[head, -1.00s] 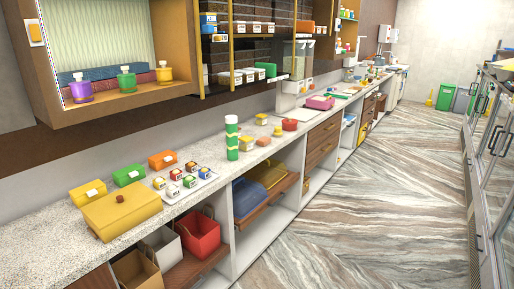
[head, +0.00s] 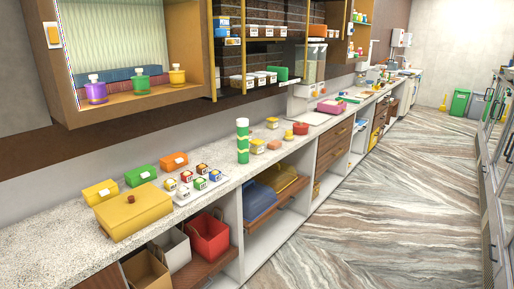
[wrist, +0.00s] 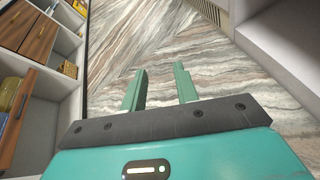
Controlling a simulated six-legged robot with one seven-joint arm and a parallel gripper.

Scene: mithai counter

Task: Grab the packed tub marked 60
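Several small labelled tubs with coloured lids stand on a white tray (head: 179,200) on the counter. A yellow tub (head: 272,122), another yellow tub (head: 258,146) and an orange one (head: 274,144) stand farther along. Several white tubs (head: 260,78) line a wall shelf. The labels are too small to read, so I cannot tell which tub is marked 60. My gripper (wrist: 160,69) shows in the wrist view with its two green fingers apart and nothing between them. It is over the floor, away from the tubs; it does not show in the head view.
A large yellow box (head: 134,218) sits at the counter's near end, beside green and orange boxes. An open drawer (head: 268,218) juts out below. The striped floor (head: 380,210) is clear.

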